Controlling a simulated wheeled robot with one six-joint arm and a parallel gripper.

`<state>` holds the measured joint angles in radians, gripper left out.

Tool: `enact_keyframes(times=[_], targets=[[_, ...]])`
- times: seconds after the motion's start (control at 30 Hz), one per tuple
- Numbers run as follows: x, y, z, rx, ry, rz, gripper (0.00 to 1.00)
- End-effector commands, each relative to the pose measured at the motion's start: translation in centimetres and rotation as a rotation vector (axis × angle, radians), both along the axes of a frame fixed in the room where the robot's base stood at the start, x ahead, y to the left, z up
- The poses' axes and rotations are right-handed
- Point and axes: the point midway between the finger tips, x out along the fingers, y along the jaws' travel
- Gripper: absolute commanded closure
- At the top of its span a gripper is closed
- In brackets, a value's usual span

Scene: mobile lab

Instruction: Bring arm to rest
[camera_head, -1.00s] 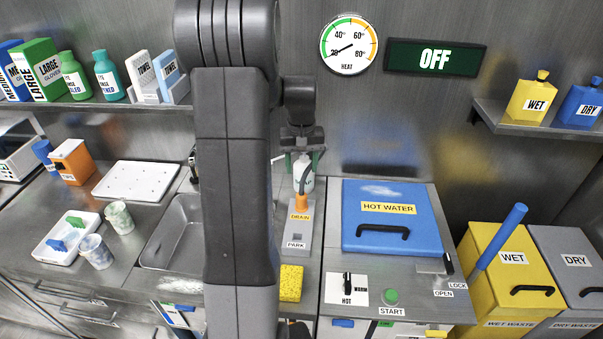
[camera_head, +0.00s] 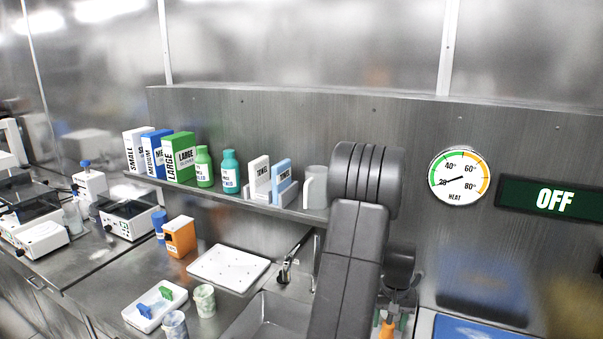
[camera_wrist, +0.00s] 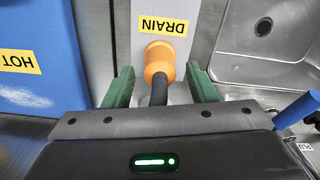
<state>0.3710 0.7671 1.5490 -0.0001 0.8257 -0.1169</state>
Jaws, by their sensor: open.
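My gripper (camera_wrist: 160,76) is open in the wrist view, with its two green fingers apart. An orange fitting (camera_wrist: 159,58) with a dark hose shows between the fingers, in front of the plate labelled DRAIN (camera_wrist: 150,10). I see gaps between the fitting and both fingers; how far below them it lies is unclear. In the head view my arm stands in front of the sink, partly hiding it, and the gripper (camera_head: 389,322) is low at the bottom edge, mostly cut off, near the orange fitting (camera_head: 387,331).
The sink (camera_head: 268,318) lies left of my arm. A shelf (camera_head: 245,203) with glove boxes, bottles and towel boxes runs behind. A blue lid (camera_wrist: 35,55) lies left of the gripper in the wrist view. The display (camera_head: 556,199) reads OFF. The heat dial (camera_head: 459,177) points low.

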Motion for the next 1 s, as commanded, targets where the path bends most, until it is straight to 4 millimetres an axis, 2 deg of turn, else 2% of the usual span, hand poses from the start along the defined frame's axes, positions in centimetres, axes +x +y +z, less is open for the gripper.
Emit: enact_keyframes(times=[0.1,0.23,0.43,0.83,1.0], targets=[[-0.1,0.0,-2.2,0.001,0.002,0.000,0.48],[0.1,0.0,-0.1,-0.002,-0.006,0.000,0.48],[0.0,0.0,1.4,-0.001,-0.002,0.000,0.48],[0.0,0.0,1.7,0.000,0.000,0.000,0.48],[0.0,0.0,0.8,0.001,0.003,0.000,0.48]])
